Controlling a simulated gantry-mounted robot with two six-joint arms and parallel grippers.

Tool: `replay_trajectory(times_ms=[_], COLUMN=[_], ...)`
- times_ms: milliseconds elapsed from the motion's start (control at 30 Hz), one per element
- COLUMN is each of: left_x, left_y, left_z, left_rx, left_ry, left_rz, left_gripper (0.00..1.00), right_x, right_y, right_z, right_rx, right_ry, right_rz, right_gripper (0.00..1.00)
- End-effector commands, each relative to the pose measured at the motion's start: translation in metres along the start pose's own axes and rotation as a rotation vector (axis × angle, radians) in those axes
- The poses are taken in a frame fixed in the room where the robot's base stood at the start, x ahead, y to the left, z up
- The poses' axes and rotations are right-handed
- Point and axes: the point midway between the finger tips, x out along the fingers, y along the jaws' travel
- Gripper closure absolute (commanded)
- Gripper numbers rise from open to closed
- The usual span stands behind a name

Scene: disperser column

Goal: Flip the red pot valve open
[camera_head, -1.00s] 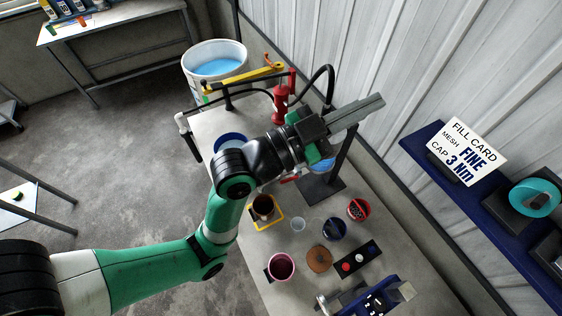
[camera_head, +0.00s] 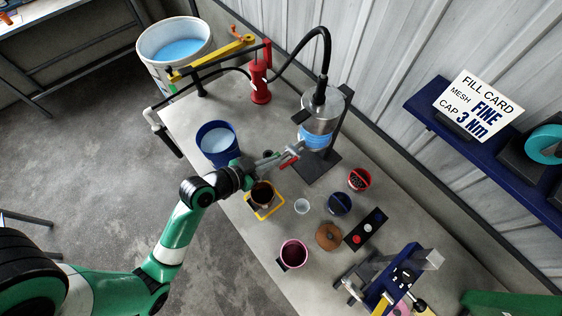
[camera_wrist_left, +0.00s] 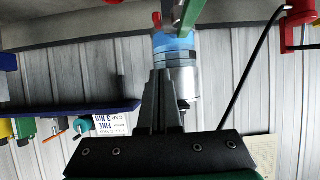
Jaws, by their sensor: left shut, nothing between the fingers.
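The disperser column has a silver pot (camera_head: 319,122) with a blue band, held on a dark stand at the back of the bench. The red valve handle (camera_head: 289,161) sticks out low on the pot's left side. My left gripper (camera_head: 273,159) is shut and empty, its tips close beside the red handle; I cannot tell whether they touch. In the left wrist view its fingers (camera_wrist_left: 160,105) point up toward the blue-banded pot (camera_wrist_left: 181,75), and a red and green part shows at the top edge. My right gripper is not in view.
A blue bucket (camera_head: 218,142) stands left of my gripper, and a yellow-framed brown cup (camera_head: 262,194) sits just below it. A red pump (camera_head: 260,84) stands behind. Several small pots and a blue fixture (camera_head: 398,280) occupy the front right of the bench.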

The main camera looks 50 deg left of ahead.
Motion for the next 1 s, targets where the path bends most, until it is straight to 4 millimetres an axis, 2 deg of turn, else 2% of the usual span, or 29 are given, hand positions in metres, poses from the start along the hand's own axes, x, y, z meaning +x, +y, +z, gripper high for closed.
replay_trajectory(times_ms=[33, 100, 233, 300, 433, 867, 1000], left_x=[0.015, 0.031, 0.055, 0.057, 0.060, 0.062, 0.063], left_y=[0.001, 0.001, 0.001, 0.000, 0.000, 0.000, 0.000], left_z=[0.005, 0.004, 0.000, 0.016, 0.032, 0.039, 0.053], left_rx=[0.003, 0.003, 0.001, -0.001, -0.001, 0.000, -0.001], left_ry=[0.003, 0.003, -0.001, -0.005, -0.003, 0.000, -0.001], left_rz=[0.002, 0.003, 0.003, 0.000, 0.000, 0.000, 0.000], left_gripper=[1.00, 1.00, 1.00, 1.00, 1.00, 1.00, 1.00], right_x=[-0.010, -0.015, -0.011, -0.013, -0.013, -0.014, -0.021], right_y=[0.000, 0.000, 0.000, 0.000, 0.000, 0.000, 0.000], right_z=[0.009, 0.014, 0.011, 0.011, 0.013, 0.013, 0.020], right_rx=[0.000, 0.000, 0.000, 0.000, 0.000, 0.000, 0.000], right_ry=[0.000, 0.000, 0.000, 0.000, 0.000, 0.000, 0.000], right_rz=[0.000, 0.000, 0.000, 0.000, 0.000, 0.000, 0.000], right_gripper=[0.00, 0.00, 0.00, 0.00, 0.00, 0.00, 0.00])
